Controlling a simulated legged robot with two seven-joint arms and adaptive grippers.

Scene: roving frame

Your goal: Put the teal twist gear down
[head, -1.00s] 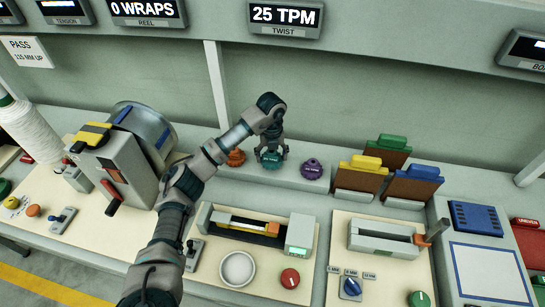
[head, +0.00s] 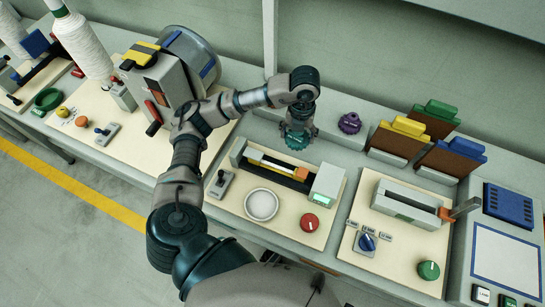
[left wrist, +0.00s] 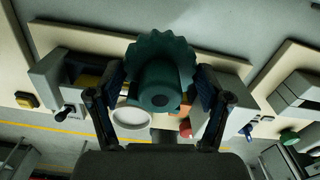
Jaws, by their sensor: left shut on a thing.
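My left gripper (head: 298,130) is shut on the teal twist gear (head: 297,141), with its fingers pointing down. The gear hangs below the fingers at the back edge of the tester panel, left of the purple gear (head: 349,123). I cannot tell whether it touches the surface. In the left wrist view the toothed teal gear (left wrist: 160,85) with its round hub fills the space between the two fingers (left wrist: 160,95). The orange gear seen earlier is hidden in the head view. My right gripper is not in view.
In front stands a tester (head: 276,168) with a green-lit display, a white dish (head: 261,205) and a red knob (head: 309,223). Green, yellow and blue-topped holders (head: 452,157) stand to the right. A grey winder (head: 160,88) with a drum stands left.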

